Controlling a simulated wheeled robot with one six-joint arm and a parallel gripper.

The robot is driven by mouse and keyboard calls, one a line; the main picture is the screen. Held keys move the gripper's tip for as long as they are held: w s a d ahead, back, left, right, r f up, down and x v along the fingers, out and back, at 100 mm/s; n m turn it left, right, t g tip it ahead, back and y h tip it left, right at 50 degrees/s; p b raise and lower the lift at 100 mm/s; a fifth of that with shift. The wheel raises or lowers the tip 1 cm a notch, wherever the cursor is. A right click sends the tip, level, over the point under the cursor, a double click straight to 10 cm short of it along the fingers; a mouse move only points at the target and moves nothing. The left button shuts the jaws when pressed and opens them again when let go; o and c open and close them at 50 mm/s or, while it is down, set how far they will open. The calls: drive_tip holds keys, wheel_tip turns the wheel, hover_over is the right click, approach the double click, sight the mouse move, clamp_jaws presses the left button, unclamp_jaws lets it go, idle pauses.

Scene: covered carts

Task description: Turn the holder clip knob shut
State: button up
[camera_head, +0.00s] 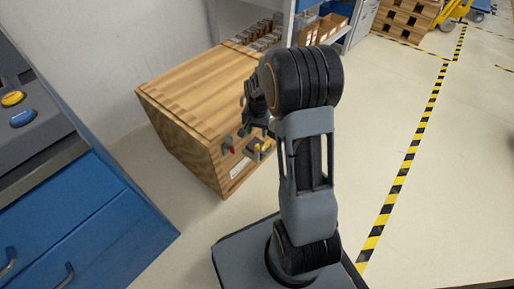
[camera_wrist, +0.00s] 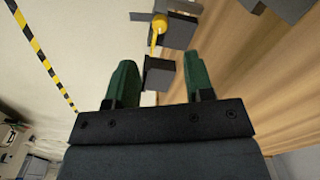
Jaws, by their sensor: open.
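A yellow knob (camera_wrist: 157,28) sits on a dark grey holder (camera_wrist: 180,31) at the top middle of the wrist view. Its narrow yellow lever points down in the picture. In the head view, yellow also shows on the front of the wooden cart (camera_head: 185,80), partly behind my arm. My gripper (camera_wrist: 159,72) is open, with its two green fingers apart. A dark grey block (camera_wrist: 159,77) shows between the fingers, and the knob lies beyond the fingertips. Nothing is held. I cannot tell whether the fingers touch the block.
A small red part (camera_head: 232,151) sits on the cart front, left of my arm. A blue cabinet (camera_head: 90,220) stands at left, with yellow and blue buttons above it. A shelf with boxes (camera_head: 325,27) is behind. Open floor with yellow-black tape (camera_head: 410,160) lies at right.

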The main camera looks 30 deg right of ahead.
sight(257, 146)
wheel_tip(257, 146, down, 8)
drive_tip(key=b, duration=0.3)
drive_tip(key=shift+f, duration=0.25)
drive_tip(key=shift+c, duration=0.3)
clamp_jaws()
